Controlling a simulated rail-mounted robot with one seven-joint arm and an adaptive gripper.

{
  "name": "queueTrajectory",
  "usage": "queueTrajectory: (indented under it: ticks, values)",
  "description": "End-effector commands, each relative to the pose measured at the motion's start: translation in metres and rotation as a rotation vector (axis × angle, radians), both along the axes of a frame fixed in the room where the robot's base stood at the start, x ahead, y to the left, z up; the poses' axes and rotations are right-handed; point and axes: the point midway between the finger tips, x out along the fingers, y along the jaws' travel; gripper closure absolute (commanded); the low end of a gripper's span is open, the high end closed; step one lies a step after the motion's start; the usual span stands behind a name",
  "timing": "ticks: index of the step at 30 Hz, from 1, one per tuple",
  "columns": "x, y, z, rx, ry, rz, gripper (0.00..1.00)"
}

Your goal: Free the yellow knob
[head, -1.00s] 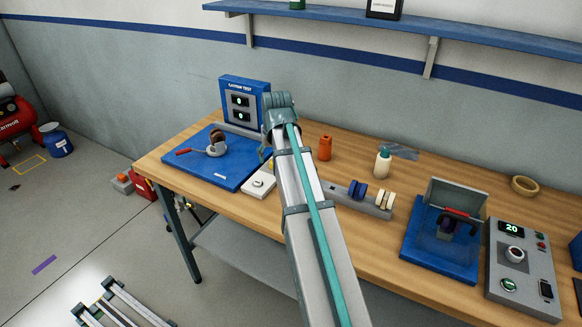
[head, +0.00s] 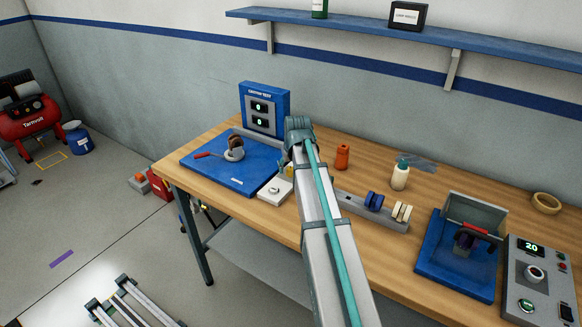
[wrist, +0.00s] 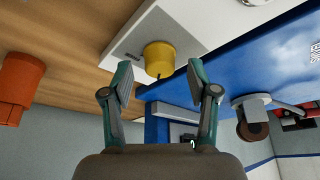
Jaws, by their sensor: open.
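The yellow knob (wrist: 160,59) stands on a pale flat box (wrist: 150,30) in the wrist view. In the head view only a small yellow patch of the knob (head: 289,170) shows beside my arm, and the white box (head: 276,189) sits at the corner of the blue board. My gripper (wrist: 160,76) is open, with one finger to each side of the knob. Gaps show between both fingers and the knob, and I cannot tell the depth between them. In the head view my arm hides most of the gripper.
A blue board (head: 222,168) with a caster wheel (head: 234,148) lies to the left, with a blue display panel (head: 265,108) behind. An orange bottle (head: 342,157) stands right of my wrist. A grey rack (head: 371,213) with blue and cream rollers lies farther right.

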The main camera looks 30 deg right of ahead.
Motion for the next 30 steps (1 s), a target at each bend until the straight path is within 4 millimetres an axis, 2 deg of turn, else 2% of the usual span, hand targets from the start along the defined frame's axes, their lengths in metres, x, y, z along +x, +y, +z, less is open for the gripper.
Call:
queueTrajectory:
  ticks: [6,13,24,30]
  values:
    - [0.0031,-0.0006,-0.0083,0.0,0.001,0.0,0.41]
    - [0.0031,-0.0007,-0.0087,0.0,0.0,0.0,0.41]
    - [0.003,-0.0007,-0.0083,0.0,0.0,0.0,1.0]
    - [0.0031,-0.0003,-0.0082,0.001,0.0,-0.013,1.0]
